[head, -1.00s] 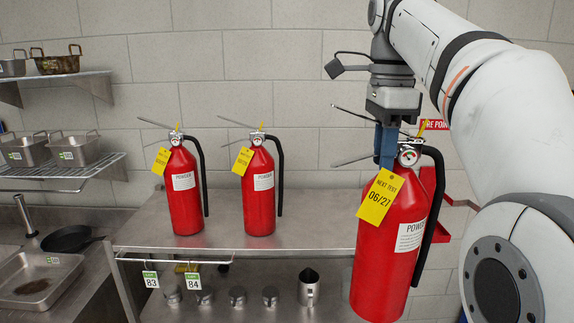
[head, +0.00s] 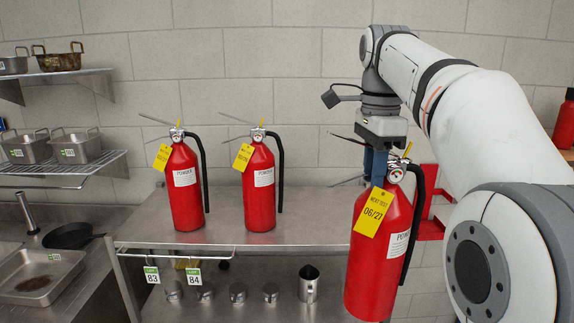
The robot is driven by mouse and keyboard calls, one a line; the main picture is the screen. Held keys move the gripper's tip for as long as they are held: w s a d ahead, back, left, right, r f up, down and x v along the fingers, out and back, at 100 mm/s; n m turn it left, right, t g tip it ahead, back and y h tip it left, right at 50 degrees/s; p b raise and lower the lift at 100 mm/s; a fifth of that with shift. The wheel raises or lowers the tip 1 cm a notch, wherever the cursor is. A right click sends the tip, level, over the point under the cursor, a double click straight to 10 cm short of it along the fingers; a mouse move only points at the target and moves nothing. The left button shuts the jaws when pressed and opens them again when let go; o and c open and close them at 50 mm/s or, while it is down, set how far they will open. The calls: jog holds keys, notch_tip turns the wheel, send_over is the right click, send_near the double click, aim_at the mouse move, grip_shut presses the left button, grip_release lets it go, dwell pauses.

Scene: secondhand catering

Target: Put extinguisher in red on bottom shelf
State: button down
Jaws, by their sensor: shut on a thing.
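My gripper (head: 376,166) is shut on a red fire extinguisher (head: 370,275) at its top, by the valve and handle. The extinguisher hangs nearly upright, slightly tilted, in front of the right end of the steel table. It carries a yellow tag (head: 374,212) reading 06/27 and a white powder label. A red bracket or shelf (head: 434,225) shows on the wall behind it, partly hidden by the extinguisher and my arm. Which level of it is the bottom one, I cannot tell.
Two more red extinguishers (head: 185,190) (head: 258,190) stand on the steel table (head: 300,222). Small metal canisters and a jug (head: 309,285) stand on its lower level. A red object (head: 565,120) shows at the far right. Pans and wall shelves are at left.

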jog(key=w+f+n+b, duration=0.2)
jog(key=w+f+n, duration=0.25)
jog(key=f, duration=1.05)
jog(key=w+f+n+b, duration=0.25)
jog(key=w+f, duration=0.25)
jog(key=f, duration=1)
jog(key=s+f+n+b, duration=0.1)
jog(key=s+f+n, duration=0.2)
jog(key=f, duration=1.1)
jog(key=s+a+f+n+b, duration=0.1)
jog(key=f+n, duration=0.5)
jog(key=f, duration=0.9)
jog(key=shift+s+f+n+b, duration=0.15)
jog(key=shift+s+n+b, duration=0.2)
jog(key=shift+s, duration=0.55)
jog(key=shift+d, duration=0.15)
